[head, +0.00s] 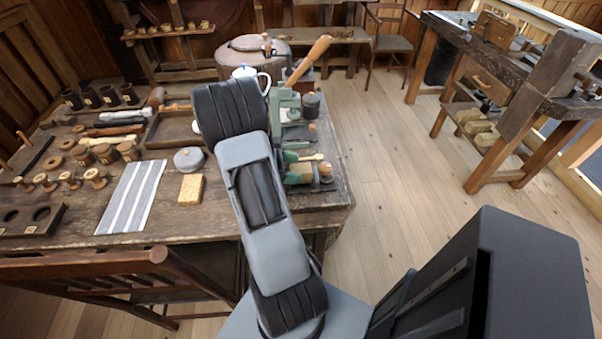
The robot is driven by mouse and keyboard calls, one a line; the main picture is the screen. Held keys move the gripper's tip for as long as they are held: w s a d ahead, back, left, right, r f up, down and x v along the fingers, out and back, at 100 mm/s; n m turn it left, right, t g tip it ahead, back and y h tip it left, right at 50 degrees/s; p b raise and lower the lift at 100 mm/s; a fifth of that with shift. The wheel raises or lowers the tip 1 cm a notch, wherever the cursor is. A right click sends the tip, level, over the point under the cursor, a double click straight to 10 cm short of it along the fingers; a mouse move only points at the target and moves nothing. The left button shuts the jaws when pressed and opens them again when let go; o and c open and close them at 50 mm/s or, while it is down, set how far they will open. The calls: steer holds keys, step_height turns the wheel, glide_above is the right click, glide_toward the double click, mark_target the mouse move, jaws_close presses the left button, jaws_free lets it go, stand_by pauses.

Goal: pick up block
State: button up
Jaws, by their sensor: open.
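A small tan-yellow block (190,188) lies on the wooden workbench (225,226) near its front edge. It stands just right of a grey-and-white striped cloth (132,197) and in front of a grey round lidded tin (189,159). My arm rises from the bottom middle, right of the block, and reaches over the bench. Its jaws do not show; the end of the arm is hidden behind its own dark upper joint. Nothing covers the block in this view.
Several spools (95,178) stand left of the cloth, with dark cups (109,94) behind. A green machine (284,105) with a wooden handle stands right of my arm. A chair (100,268) stands against the bench front. The floor (400,170) at right is clear.

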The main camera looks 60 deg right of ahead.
steer(key=shift+s+d+f, duration=0.25)
steer(key=shift+s+d, duration=0.1)
steer(key=shift+s, duration=0.1)
steer(key=shift+c, duration=0.2)
steer(key=c, duration=1)
